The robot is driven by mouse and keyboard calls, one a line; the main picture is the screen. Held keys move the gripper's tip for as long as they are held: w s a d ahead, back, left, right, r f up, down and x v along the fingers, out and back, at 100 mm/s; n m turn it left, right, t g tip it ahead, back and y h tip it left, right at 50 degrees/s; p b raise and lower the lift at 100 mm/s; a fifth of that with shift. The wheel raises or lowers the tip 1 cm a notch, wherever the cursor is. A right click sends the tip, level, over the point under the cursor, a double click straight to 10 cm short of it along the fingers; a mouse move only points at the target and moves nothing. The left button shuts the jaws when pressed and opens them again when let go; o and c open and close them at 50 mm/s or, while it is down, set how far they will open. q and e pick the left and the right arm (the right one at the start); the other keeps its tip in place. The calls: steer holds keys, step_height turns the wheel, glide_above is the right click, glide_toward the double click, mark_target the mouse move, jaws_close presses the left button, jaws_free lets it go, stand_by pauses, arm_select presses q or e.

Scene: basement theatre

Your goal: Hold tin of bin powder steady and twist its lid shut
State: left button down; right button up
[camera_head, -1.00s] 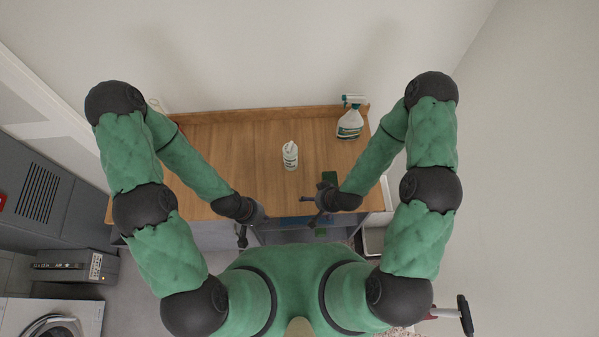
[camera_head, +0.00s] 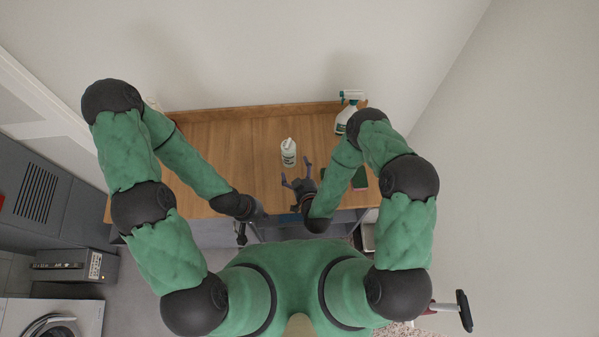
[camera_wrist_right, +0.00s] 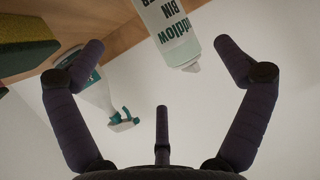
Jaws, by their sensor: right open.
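The white tin of bin powder (camera_head: 288,155) stands upright on the wooden table, with its pale top (camera_head: 288,142) uppermost. In the right wrist view the tin (camera_wrist_right: 168,22) appears upside down at the top, its green lettering partly cut off and its narrow top end (camera_wrist_right: 190,66) toward me. My right gripper (camera_head: 296,170) is open and empty just in front of the tin, fingers spread toward it. My left gripper (camera_head: 250,228) hangs at the table's front edge, left of the tin and apart from it. Its fingers are too small and dark to tell their opening.
The wooden table (camera_head: 225,140) is mostly clear left of the tin. A spray bottle (camera_head: 343,120) stands at the back right, partly behind my right arm. A green sponge (camera_head: 360,178) lies right of my right gripper; it also shows in the right wrist view (camera_wrist_right: 28,50).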

mark_target(293, 157)
steer(key=x, duration=1.1)
steer(key=shift+w+f, duration=0.15)
steer(key=shift+w, duration=0.05)
steer(key=c, duration=1.3)
